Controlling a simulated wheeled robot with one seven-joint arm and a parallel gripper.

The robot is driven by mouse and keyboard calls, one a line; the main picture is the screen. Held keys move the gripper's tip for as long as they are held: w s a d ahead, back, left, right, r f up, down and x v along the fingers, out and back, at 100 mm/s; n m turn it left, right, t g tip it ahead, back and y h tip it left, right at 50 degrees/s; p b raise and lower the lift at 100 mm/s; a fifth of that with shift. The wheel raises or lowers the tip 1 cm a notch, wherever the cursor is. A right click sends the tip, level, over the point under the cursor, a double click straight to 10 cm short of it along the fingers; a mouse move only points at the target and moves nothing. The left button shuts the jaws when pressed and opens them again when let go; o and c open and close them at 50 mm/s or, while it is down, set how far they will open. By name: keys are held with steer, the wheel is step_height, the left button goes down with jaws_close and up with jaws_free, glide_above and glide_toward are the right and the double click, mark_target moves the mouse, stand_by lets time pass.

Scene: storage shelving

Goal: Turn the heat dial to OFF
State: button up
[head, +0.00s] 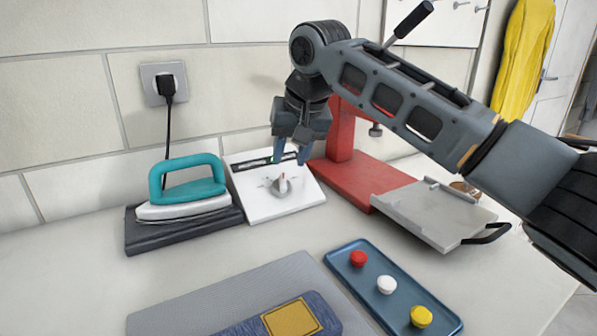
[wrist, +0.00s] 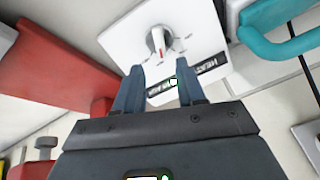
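The heat dial (head: 281,187) is a grey knob with a red pointer mark on a white panel (head: 258,211) against the wall. In the wrist view the dial (wrist: 158,42) shows its red mark on the side toward my fingers, where a black HEAT strip (wrist: 208,64) runs. The small markings around the dial are too small to read. My gripper (head: 290,160) is open and empty, just above the dial in the head view. In the wrist view the gripper (wrist: 160,67) has its two fingers apart, pointing at the panel, with the dial beyond the tips.
A teal-handled iron (head: 188,190) stands on a dark base left of the panel. A red press (head: 345,172) with a grey plate (head: 435,212) stands close on the right. A blue tray (head: 345,262) with coloured knobs and a grey mat (head: 185,312) lie in front.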

mark_target(283, 175)
steer(key=shift+x, duration=2.6)
steer(key=shift+a, duration=0.1)
steer(key=shift+c, duration=0.4)
jaws_close()
